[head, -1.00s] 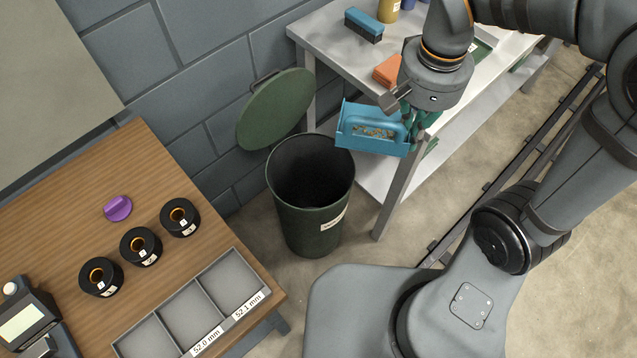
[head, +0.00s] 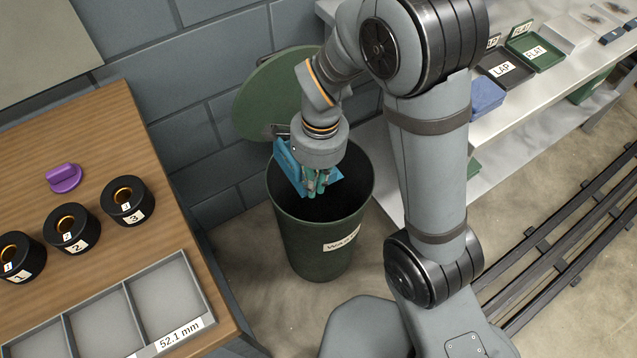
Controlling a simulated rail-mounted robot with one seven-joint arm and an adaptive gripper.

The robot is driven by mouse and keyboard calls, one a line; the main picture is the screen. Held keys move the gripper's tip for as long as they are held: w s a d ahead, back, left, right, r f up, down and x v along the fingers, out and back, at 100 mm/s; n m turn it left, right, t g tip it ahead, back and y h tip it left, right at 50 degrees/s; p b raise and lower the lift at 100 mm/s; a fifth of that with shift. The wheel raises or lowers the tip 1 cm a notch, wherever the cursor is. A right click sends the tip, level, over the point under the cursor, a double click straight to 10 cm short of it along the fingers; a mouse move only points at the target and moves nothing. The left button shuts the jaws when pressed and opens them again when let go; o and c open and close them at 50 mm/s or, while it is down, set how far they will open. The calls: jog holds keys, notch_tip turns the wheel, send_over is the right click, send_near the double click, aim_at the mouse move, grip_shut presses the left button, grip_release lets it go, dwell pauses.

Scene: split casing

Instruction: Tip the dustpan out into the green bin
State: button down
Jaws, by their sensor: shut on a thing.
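The blue dustpan (head: 290,168) is held over the mouth of the green bin (head: 318,245), near its back left rim. It is tilted steeply compared with before, and my arm's end hides much of it. I cannot see whether debris is still in the pan. My gripper (head: 318,188) has green fingers and is shut on the dustpan. The bin stands upright on the floor with a waste label on its front. Its round green lid (head: 268,95) is open, leaning back against the wall. The inside of the bin is dark.
A wooden bench (head: 100,140) at the left holds a purple knob (head: 64,178), several black rings and a grey divided tray (head: 165,285). The block wall is behind the bin.

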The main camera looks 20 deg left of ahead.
jog(key=g+y+b, duration=0.1)
jog(key=w+d+f+g+y+b, duration=0.1)
jog(key=b, duration=0.1)
jog(key=shift+w+d+f+b, duration=0.1)
jog(key=shift+w+f+b, duration=0.15)
jog(key=shift+f+b, duration=0.05)
jog(key=shift+w+d+f+g+y+b, duration=0.1)
jog(key=shift+w+d+g+y+b, duration=0.2)
jog(key=shift+g+y, duration=0.35)
jog(key=shift+w+d+f+g+y+b, duration=0.1)
jog(key=shift+w+d+g+y+b, duration=0.1)
jog(key=shift+g+y+b, duration=0.3)
jog(key=shift+w+d+f+g+y+b, duration=0.1)
jog(key=shift+w+d+g+y+b, duration=0.15)
jog(key=shift+g+y, duration=0.45)
jog(key=shift+r, duration=0.1)
notch_tip(320, 180, up, 6)
jog(key=t+h+p, duration=0.6)
jog(key=p, duration=0.3)
send_over(331, 181)
